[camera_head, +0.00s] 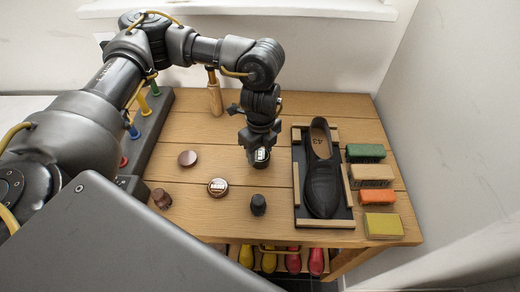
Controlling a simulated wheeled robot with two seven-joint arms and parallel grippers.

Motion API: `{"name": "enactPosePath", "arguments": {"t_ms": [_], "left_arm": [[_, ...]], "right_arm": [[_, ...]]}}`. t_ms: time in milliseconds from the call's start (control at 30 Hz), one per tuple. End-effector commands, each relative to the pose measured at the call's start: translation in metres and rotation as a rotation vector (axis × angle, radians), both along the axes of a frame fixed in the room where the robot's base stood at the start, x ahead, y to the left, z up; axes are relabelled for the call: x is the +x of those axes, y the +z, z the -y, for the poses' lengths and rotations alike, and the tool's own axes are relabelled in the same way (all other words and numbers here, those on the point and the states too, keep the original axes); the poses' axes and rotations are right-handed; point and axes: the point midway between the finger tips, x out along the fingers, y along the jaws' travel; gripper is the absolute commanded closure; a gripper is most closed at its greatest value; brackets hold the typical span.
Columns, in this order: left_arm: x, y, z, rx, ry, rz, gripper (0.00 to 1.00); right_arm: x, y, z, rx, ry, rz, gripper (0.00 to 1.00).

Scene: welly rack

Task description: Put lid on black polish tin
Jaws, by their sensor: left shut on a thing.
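My left gripper (260,148) points straight down over the middle of the table and is shut on a small dark round thing with a white label, which looks like the black lid (261,156). The fingers cover much of it. My right gripper is not in view.
A black shoe (321,180) lies in a framed tray (296,185).

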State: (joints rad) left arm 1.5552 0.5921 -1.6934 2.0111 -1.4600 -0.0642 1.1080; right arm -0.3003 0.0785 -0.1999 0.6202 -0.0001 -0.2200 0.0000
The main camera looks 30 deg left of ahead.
Motion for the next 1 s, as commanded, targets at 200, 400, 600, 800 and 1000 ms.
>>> {"name": "enactPosePath", "arguments": {"t_ms": [200,400,600,800,1000], "left_arm": [[0.0000,0.0005,0.0000,0.000,0.000,0.000,0.70],[-0.0002,0.0006,0.0000,0.000,0.000,-0.001,0.70],[-0.0001,-0.0005,0.0000,0.000,0.000,-0.001,0.70],[0.0000,-0.0004,0.0000,0.000,0.000,0.000,0.70],[0.0000,-0.0004,0.0000,0.000,0.000,0.000,0.29]], "right_arm": [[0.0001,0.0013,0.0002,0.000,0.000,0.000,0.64],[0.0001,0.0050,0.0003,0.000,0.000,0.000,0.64],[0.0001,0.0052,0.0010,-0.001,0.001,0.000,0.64],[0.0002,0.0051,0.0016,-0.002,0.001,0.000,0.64],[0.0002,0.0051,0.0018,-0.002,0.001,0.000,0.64]]}}
